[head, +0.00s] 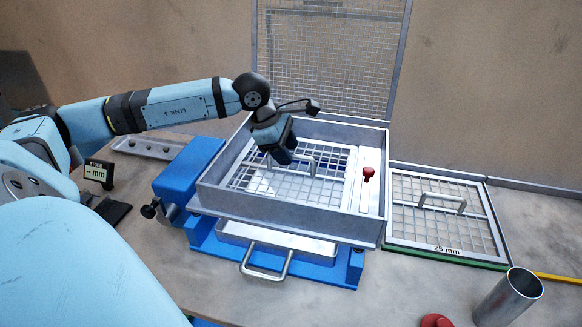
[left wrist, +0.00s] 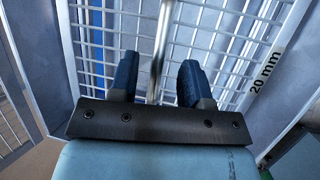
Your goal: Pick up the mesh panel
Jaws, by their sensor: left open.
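A mesh panel (head: 318,188) with a raised bar handle (head: 306,163) lies inside the grey sieve frame (head: 290,214). The panel (left wrist: 225,52) shows a "20 mm" label in the left wrist view. My left gripper (head: 284,158) is over the panel at its handle, pointing down. In the left wrist view its two dark blue fingers (left wrist: 158,66) are apart, with the handle bar (left wrist: 160,40) between them. I cannot tell whether a finger touches the bar. Part of the handle is hidden behind the gripper. My right gripper is not in view.
A second panel (head: 447,239) marked 25 mm lies right of the frame. A red knob (head: 368,174) stands on the frame's right strip. A tray with a handle (head: 266,262) sits below. A metal cup (head: 507,298) is at front right; a gauge (head: 97,174) stands left.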

